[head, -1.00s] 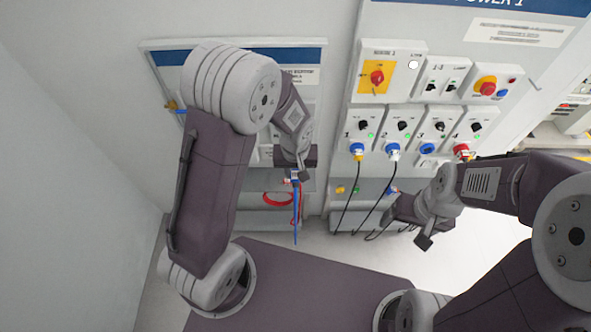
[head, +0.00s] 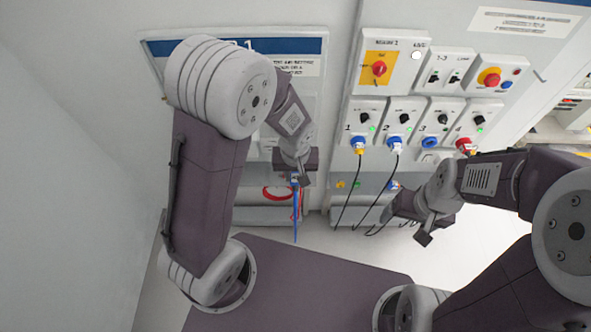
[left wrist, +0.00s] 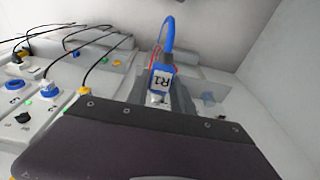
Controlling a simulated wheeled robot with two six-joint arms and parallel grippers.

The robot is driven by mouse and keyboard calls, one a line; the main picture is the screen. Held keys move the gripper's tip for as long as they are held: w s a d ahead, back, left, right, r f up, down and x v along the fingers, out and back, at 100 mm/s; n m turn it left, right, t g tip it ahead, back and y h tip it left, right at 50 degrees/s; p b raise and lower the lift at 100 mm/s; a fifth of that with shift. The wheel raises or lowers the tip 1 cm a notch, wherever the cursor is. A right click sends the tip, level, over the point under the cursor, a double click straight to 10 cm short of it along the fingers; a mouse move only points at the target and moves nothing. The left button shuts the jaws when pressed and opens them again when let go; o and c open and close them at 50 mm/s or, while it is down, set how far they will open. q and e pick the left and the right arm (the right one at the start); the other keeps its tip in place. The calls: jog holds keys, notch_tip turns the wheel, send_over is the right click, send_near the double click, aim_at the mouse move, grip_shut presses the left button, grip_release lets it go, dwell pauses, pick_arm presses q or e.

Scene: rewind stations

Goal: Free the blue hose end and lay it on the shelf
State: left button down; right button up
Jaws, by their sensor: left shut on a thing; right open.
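My left gripper (head: 296,172) is shut on the blue hose end, in front of the left panel. The blue hose (head: 296,215) hangs down from the gripper in the head view. In the left wrist view the blue hose end (left wrist: 161,77) carries a white label reading R1, and its hose curves up and away. The shelf (head: 260,215) is a grey ledge low on the left panel, below the gripper, partly hidden by my arm. My right gripper (head: 424,236) is open and empty at the lower right, in front of the right panel's base.
A red hose coil (head: 277,193) is at the left panel just behind the blue hose. The right panel has switches, a red knob (head: 379,68) and plugs with black cables (head: 345,190) hanging near my right gripper. A plain wall is at the left.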

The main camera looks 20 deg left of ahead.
aim_at(295, 188)
pick_arm(q)
jog(key=shift+s+d+f+b, duration=0.15)
jog(key=shift+s+b, duration=0.15)
jog(key=shift+s, duration=0.15)
jog(key=shift+s+d+f+b, duration=0.15)
jog(key=shift+s+b, duration=0.15)
jog(key=shift+s, duration=0.2)
jog(key=shift+s+d+f+b, duration=0.15)
jog(key=shift+s+b, duration=0.15)
jog(key=shift+s, duration=0.5)
jog(key=w+a+f+m+b, duration=0.1)
jog(key=a+f+b, duration=0.3)
jog(key=f+b, duration=0.4)
jog(key=w+a+f+m+b, duration=0.2)
jog(key=a+f+b, duration=0.2)
jog(key=f+b, duration=0.4)
jog(key=shift+w, duration=0.25)
